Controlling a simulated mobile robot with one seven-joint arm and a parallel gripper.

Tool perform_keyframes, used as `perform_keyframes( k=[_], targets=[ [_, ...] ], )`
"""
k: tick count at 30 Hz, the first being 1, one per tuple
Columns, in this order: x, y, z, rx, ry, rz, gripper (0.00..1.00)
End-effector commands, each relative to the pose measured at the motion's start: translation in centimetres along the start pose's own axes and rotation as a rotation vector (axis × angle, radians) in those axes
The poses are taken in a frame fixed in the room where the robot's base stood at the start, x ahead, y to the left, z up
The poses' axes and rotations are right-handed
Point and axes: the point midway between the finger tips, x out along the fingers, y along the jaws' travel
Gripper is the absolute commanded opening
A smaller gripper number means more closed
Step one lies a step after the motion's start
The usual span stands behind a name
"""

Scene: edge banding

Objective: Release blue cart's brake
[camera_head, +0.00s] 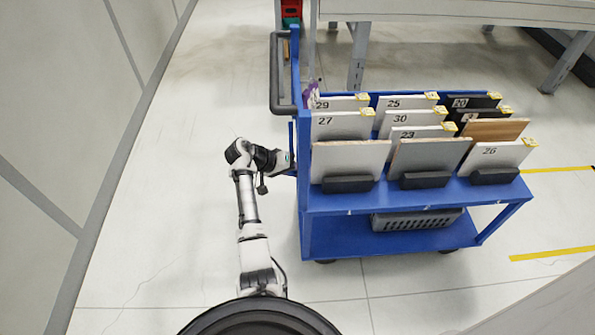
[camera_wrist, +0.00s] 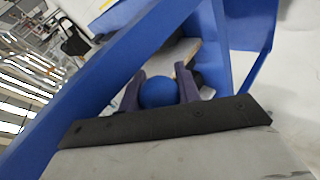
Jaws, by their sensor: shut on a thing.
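The blue cart (camera_head: 390,203) stands right of centre in the head view, with panels on its top shelf. My gripper (camera_head: 291,172) is at the cart's left side, below its dark push handle (camera_head: 275,75). In the wrist view, my gripper (camera_wrist: 160,92) is shut on a round blue knob (camera_wrist: 158,93), with one dark finger on each side of it. Blue frame bars of the cart (camera_wrist: 120,58) surround the knob. What the knob is fixed to is mostly hidden. In the head view the knob is hidden by the gripper and cart frame.
Numbered panels (camera_head: 350,160) stand in dark holders on the cart. A grey crate (camera_head: 415,219) sits on its lower shelf. A wall (camera_head: 60,120) runs along the left, and a table (camera_head: 460,12) stands behind. Floor between wall and cart is clear.

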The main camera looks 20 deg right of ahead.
Motion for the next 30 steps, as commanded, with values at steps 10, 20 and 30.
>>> perform_keyframes(
  k=[10,20,30],
  targets=[
    [0.0,0.1,-0.1,0.001,0.002,-0.001,0.55],
    [-0.3,0.0,-0.1,0.001,0.002,-0.001,0.55],
    [-6.3,-0.2,-0.1,0.002,0.007,-0.003,0.55]
  ],
)
